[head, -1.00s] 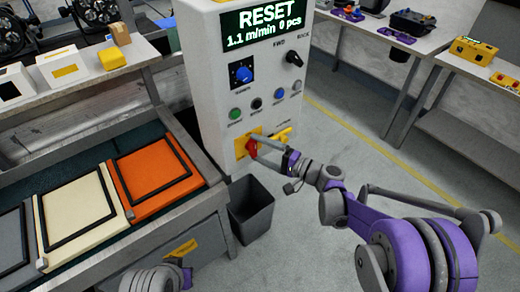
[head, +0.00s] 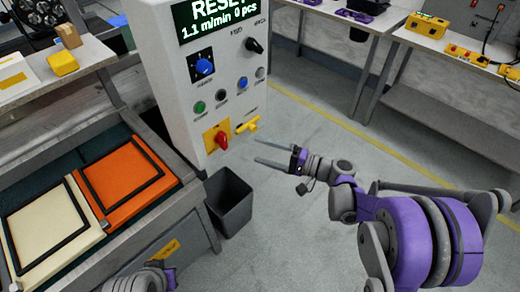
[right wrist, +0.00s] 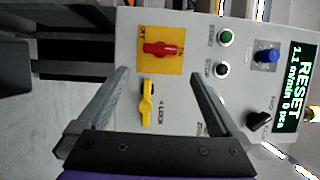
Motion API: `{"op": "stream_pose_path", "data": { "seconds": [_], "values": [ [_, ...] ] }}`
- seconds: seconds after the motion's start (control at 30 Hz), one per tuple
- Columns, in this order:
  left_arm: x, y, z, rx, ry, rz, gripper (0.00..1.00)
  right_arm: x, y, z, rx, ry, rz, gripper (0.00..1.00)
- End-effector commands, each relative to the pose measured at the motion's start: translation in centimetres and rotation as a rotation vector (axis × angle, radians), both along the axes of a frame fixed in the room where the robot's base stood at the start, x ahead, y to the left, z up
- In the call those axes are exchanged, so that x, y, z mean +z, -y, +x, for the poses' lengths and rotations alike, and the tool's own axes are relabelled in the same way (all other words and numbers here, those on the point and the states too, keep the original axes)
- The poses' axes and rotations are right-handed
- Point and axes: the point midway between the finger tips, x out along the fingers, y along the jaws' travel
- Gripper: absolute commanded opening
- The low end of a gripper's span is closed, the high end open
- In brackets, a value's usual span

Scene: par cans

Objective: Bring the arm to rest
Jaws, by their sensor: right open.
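My right gripper (head: 273,153) is open and empty, in the air to the right of the control cabinet (head: 165,65). The cabinet's red rotary switch (head: 221,139) sits on a yellow plate, apart from the fingers. The red switch also shows in the right wrist view (right wrist: 160,48). The yellow lock handle (right wrist: 147,103) lies between the two fingers in that view, with clear space in front of them. My left arm shows only as a small part at the bottom of the head view; its gripper is out of the picture.
A dark bin (head: 229,201) stands on the floor below the cabinet. The conveyor bench (head: 165,213) at left carries an orange panel (head: 122,184) and a cream panel (head: 45,226). Side benches (head: 440,105) stand at upper right. The floor right of the cabinet is free.

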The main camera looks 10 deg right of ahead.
Motion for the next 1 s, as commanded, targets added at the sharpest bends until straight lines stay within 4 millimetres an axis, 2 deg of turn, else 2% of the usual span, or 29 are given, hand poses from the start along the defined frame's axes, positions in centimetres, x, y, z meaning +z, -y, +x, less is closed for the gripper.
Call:
{"op": "stream_pose_path", "data": {
  "seconds": [0.33,0.47,0.57,0.73,0.87,1.0],
  "values": [
    [0.1,0.0,0.0,0.0,0.0,0.0,0.0,0.1,-0.1,0.0,0.0,-0.001,-0.004,1.0],
    [0.8,0.0,0.0,0.0,0.003,0.0,0.0,0.6,-1.1,-1.1,0.012,-0.027,-0.075,1.0],
    [2.0,0.0,0.1,0.0,0.006,0.0,0.0,1.1,-2.5,-3.4,0.032,-0.07,-0.212,1.0],
    [4.6,0.0,0.4,0.0,0.014,0.0,0.0,1.3,-3.5,-9.2,0.064,-0.143,-0.546,1.0],
    [6.4,0.0,0.7,0.0,0.021,0.0,0.0,1.3,-2.2,-13.9,0.077,-0.166,-0.811,1.0],
    [8.5,0.0,1.1,0.0,0.029,0.0,0.0,1.6,0.5,-18.6,0.083,-0.154,-1.097,1.0]
  ]
}}
